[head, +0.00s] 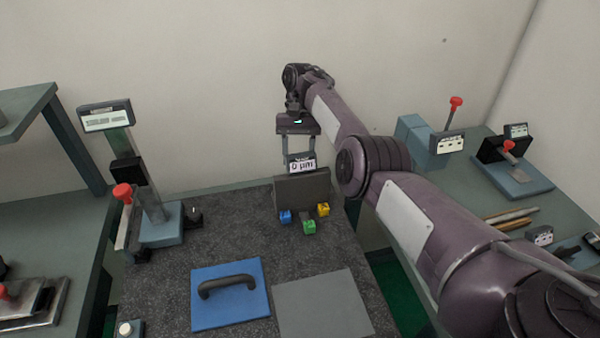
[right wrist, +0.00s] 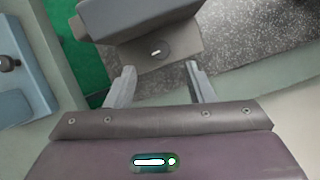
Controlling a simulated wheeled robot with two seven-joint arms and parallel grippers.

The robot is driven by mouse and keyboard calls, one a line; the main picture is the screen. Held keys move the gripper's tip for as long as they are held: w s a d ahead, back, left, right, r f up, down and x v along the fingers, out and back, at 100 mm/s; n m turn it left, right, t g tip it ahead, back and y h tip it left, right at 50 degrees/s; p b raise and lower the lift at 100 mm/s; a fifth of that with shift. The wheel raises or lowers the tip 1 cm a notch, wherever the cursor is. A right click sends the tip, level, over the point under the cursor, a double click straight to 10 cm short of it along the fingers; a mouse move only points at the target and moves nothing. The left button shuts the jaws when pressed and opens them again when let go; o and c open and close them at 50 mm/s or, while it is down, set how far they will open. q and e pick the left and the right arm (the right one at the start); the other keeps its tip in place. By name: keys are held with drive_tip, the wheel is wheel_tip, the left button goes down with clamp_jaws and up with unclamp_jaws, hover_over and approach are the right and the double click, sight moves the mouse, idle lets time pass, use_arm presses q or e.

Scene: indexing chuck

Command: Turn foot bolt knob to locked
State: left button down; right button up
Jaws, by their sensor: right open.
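My right gripper (head: 300,168) reaches to the back of the dark speckled table, above a grey upright block (head: 305,188). In the right wrist view its two fingers (right wrist: 163,75) are spread apart with nothing between them. Beyond the fingertips, a flat round disc with a short white mark (right wrist: 157,50) lies on a grey plate, at the foot of a grey block (right wrist: 140,18). It may be the foot bolt knob; I see no locked or unlocked lettering. The disc is hidden in the head view. My left gripper is not in view.
A blue plate with a black handle (head: 228,287) and a bare grey plate (head: 325,305) lie nearer. A red-knobbed stand (head: 160,228) is at left. Side benches hold more fixtures.

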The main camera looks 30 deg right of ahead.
drive_tip(key=p+x, duration=0.2)
drive_tip(key=x, duration=0.3)
drive_tip(key=shift+f, duration=0.1)
drive_tip(key=shift+s+a+f, duration=0.15)
drive_tip(key=shift+s+f, duration=0.05)
drive_tip(key=shift+f, duration=0.45)
drive_tip(key=c, duration=1)
drive_tip(key=shift+r+m+p, duration=0.25)
drive_tip(key=shift+m+p, duration=0.25)
drive_tip(key=shift+p, duration=0.5)
drive_tip(key=shift+y, duration=0.3)
drive_tip(key=shift+f+m, duration=0.25)
drive_tip(key=shift+m, duration=0.05)
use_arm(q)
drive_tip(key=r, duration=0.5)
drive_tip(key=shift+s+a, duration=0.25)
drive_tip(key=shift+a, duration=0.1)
